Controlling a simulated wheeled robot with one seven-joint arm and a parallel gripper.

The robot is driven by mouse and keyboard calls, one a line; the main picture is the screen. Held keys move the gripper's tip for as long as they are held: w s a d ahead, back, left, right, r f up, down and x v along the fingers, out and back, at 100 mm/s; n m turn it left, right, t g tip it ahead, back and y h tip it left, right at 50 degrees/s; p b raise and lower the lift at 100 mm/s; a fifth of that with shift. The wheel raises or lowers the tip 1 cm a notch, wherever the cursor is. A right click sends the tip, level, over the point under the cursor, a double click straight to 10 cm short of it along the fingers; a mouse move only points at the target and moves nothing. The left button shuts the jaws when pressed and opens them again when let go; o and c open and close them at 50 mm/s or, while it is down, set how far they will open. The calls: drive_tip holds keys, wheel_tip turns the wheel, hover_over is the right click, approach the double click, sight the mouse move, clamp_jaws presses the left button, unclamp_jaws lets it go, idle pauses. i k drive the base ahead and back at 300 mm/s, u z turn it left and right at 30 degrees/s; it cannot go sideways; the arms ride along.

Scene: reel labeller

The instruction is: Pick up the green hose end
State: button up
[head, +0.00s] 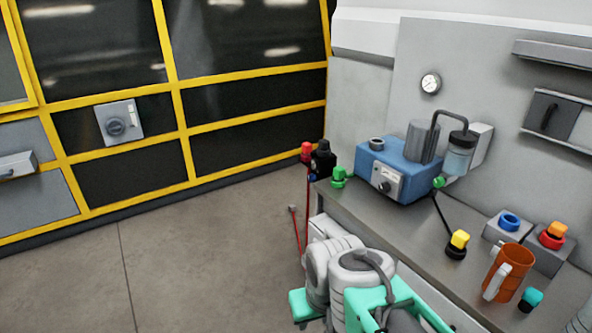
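A small green fitting (340,177) sits at the left end of the grey bench, beside the blue machine. A second green piece (438,182) is at the right side of that machine, at the top of a black hose (443,212). I cannot tell for sure which one is the green hose end. Grey and teal links of my arm show at the bottom centre, in front of the bench. My gripper's fingers are not visible, and nothing is seen held.
The blue machine (396,168) stands on the bench (405,222). A yellow-capped fitting (459,240), an orange mug (512,270) and a teal-capped piece (530,298) are to the right. Red and black fittings (322,158) are at the bench's left corner. The floor (190,260) at left is clear.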

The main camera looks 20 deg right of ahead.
sight(339, 171)
drive_tip(key=u, duration=0.45)
drive_tip(key=i, duration=1.75)
drive_tip(key=z, duration=0.75)
drive_tip(key=i, duration=0.45)
drive_tip(key=z, duration=0.35)
